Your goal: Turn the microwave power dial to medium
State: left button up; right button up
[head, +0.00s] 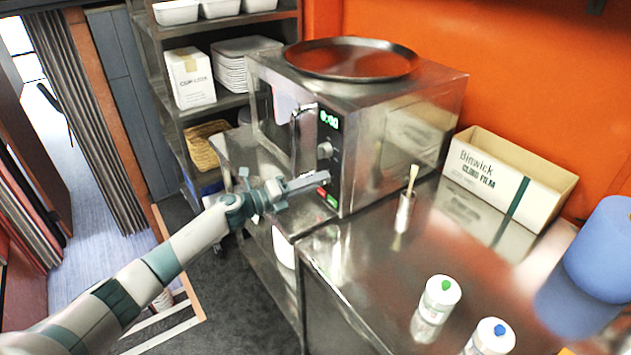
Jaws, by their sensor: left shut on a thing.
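The microwave (405,125) is a steel box on the steel counter, with its front facing left. Its control panel has a lit green display (329,119), a round dial (324,150) below that, and red and green buttons (328,197) near the bottom. My left gripper (318,180) reaches in from the left and is shut at the panel, between the upper dial and the buttons. What it grips, apparently a lower dial, is hidden behind the fingers. I cannot read any dial setting. My right gripper is not in view.
A round dark tray (351,60) lies on the microwave. A brush in a small pot (404,212), a cling film box (506,180), white bottles (437,300) and a blue roll (601,250) stand on the counter. Shelving (170,105) stands behind left.

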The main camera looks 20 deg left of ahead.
pick_arm(q)
jog(key=n, duration=0.4)
jog(key=n+p, duration=0.1)
jog(key=n, duration=0.2)
jog(key=n+t+p, duration=0.1)
jog(key=n, duration=0.3)
jog(key=shift+f+n, duration=0.3)
jog(key=shift+f, duration=0.05)
jog(key=shift+s, duration=0.1)
jog(key=shift+d, duration=0.1)
jog(key=o, duration=1)
jog(key=shift+b+v, duration=2.75)
jog(key=shift+v, duration=5.95)
